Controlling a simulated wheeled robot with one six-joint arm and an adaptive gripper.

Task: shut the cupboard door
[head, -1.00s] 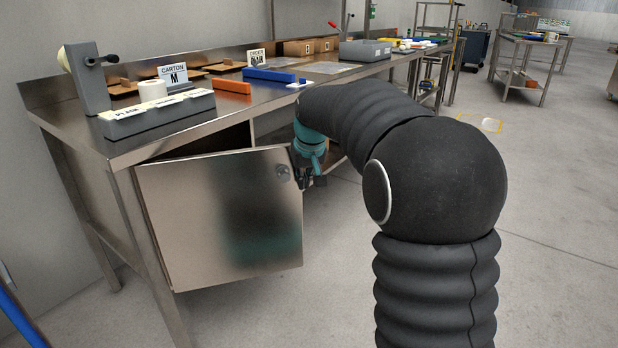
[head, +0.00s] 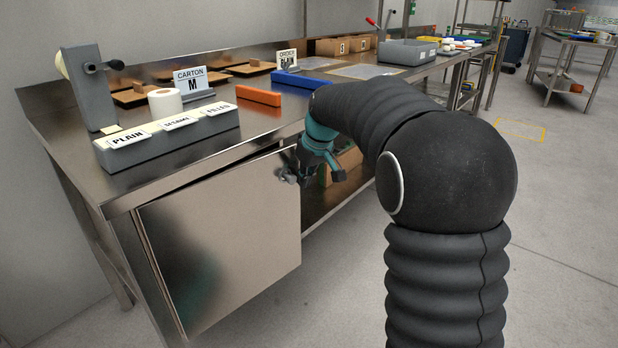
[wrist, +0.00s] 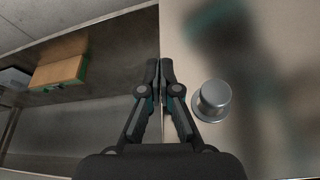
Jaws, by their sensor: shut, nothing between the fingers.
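The cupboard door (head: 225,240) is a flat steel panel under the bench, hinged at its left edge and standing partly open. In the wrist view the door (wrist: 260,60) fills the right side, with its round knob (wrist: 213,100) just right of my fingers. My gripper (wrist: 166,66) is shut and empty, its fingertips at the free edge of the door; I cannot tell whether they touch it. In the head view my gripper (head: 304,178) is at the door's upper right corner, and partly hides the knob.
The steel bench top (head: 215,160) above the door carries a grey label box (head: 170,140), a tape roll (head: 165,103) and an orange block (head: 258,95). Inside the cupboard a cardboard box (wrist: 58,73) sits on a shelf.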

